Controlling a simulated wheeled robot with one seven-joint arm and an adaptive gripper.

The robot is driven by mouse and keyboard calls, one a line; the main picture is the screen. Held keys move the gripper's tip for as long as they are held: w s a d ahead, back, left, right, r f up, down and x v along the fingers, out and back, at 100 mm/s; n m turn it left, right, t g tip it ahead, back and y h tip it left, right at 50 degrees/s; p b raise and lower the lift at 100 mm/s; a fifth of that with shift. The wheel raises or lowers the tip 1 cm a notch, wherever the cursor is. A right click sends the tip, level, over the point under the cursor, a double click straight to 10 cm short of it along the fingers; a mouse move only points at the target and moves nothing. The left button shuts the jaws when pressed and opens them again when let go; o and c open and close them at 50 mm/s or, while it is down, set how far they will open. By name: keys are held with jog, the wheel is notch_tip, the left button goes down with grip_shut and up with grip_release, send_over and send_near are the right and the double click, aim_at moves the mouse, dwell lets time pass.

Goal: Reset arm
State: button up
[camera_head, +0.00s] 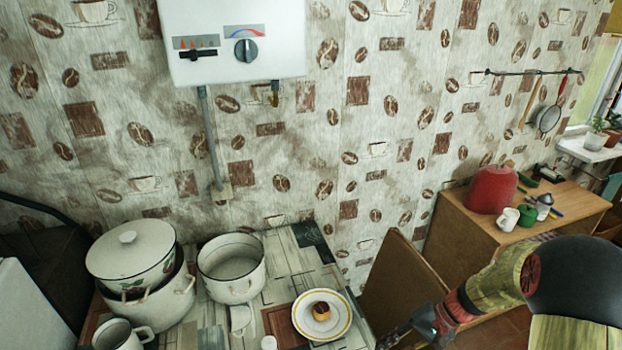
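My arm (500,285) comes in from the lower right, with its yellow-green and red links and a dark round joint. My gripper (402,336) is at the bottom edge, to the right of the plate and partly cut off by the frame. It is dark and small here, and its fingers do not show clearly. I see nothing clearly held in it. It appears apart from the plate (343,333), which holds a small brown-topped pastry (321,311).
On the table (287,262) stand a lidded enamel pot (132,252), an open white pot (231,268) and a mug (121,336). A brown board (400,285) stands right of the table. A wooden cabinet (459,240) holds a red object (492,190) and cups.

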jog(key=s+r+n+t+h, duration=0.1)
jog(key=s+r+t+h, duration=0.1)
jog(key=s+r, duration=0.3)
jog(key=s+a+r+n+t+h, duration=0.1)
jog(key=s+r, duration=0.4)
jog(key=r, duration=0.8)
jog(key=s+r+n+t+h, duration=0.3)
jog(key=s+r+h, duration=0.2)
jog(key=r, duration=0.4)
jog(key=shift+s+a+r, duration=0.15)
jog(key=shift+s+a, duration=0.2)
jog(key=shift+s, duration=0.2)
